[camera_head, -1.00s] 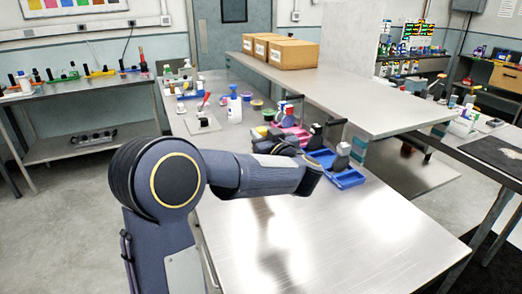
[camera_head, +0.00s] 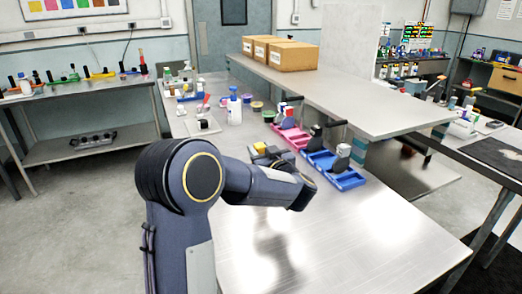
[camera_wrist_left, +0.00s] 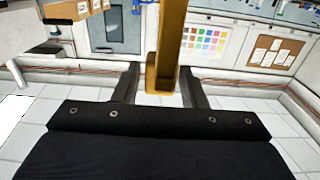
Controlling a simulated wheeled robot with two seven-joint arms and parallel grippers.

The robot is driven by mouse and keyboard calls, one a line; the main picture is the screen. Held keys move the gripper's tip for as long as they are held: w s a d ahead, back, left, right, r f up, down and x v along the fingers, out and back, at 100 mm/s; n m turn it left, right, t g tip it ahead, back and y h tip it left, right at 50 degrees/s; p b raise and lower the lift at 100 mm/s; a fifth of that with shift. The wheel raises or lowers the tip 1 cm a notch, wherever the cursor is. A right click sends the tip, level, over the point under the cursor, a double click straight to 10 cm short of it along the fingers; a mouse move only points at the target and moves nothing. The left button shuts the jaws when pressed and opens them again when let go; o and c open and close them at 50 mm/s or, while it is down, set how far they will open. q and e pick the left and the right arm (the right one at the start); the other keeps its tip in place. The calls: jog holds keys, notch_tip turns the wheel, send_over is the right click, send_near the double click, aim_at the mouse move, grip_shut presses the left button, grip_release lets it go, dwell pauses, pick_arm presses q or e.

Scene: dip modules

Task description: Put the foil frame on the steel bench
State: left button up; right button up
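A gold-yellow piece, which I take to be the foil frame (camera_head: 260,147), is at my left gripper (camera_head: 268,155) above the steel bench (camera_head: 345,235). In the left wrist view the gold piece (camera_wrist_left: 165,45) stands upright between the two dark fingers of my left gripper (camera_wrist_left: 158,85). The fingers are on either side of it, and it moves along with the gripper. My forearm hides part of the gripper in the head view. My right gripper is not in view.
A spray bottle (camera_head: 234,108) stands farther back. Cardboard boxes (camera_head: 292,56) sit on the raised shelf (camera_head: 350,100). The near bench is clear.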

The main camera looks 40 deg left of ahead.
pick_arm(q)
jog(key=shift+o, duration=0.9)
jog(key=shift+d+r, duration=0.1)
jog(key=shift+r, duration=0.05)
jog(key=v, duration=1.2)
jog(key=shift+b, duration=0.4)
